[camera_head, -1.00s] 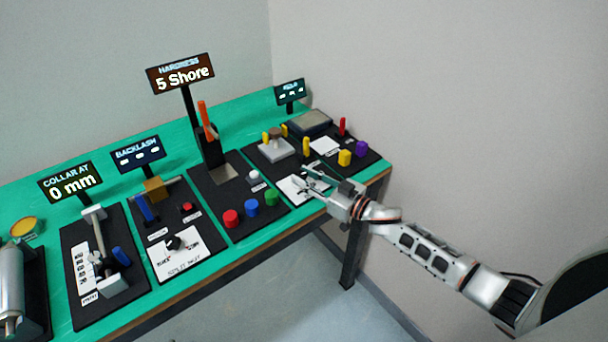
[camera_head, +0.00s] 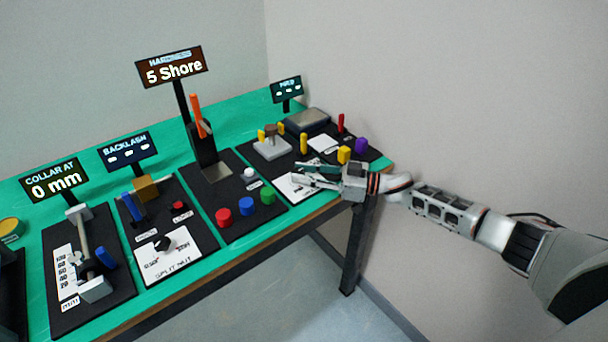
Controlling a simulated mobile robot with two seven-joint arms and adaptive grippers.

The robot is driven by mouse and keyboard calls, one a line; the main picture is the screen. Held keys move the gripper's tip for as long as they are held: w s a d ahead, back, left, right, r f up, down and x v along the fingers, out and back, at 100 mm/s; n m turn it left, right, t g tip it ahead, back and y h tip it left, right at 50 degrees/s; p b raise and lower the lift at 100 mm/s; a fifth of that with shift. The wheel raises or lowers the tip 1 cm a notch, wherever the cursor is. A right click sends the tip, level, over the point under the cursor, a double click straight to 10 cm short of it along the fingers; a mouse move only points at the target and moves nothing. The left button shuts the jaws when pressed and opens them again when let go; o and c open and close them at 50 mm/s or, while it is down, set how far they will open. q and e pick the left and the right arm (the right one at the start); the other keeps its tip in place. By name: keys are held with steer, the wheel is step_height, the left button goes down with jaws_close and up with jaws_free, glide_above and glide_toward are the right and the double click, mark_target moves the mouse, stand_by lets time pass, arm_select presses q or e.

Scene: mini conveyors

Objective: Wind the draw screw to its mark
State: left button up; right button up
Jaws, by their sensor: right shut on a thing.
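The collar station (camera_head: 118,292) stands at the left, with a grey rod or screw (camera_head: 83,240) running lengthwise, a blue handle (camera_head: 106,257) and a white scale (camera_head: 66,272). Its display (camera_head: 54,179) reads "COLLAR AT 0 mm". I cannot tell for sure which part is the draw screw. My right gripper (camera_head: 303,174) is far from it, at the front of the rightmost board, over a white plate (camera_head: 291,189). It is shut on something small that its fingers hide. My left gripper is not in view.
Yellow and purple pieces stand behind my right gripper. The green bench (camera_head: 235,105) is clear at the back.

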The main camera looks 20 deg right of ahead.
steer(key=shift+w+r, duration=0.1)
steer(key=o, duration=1.1)
steer(key=v, duration=1.2)
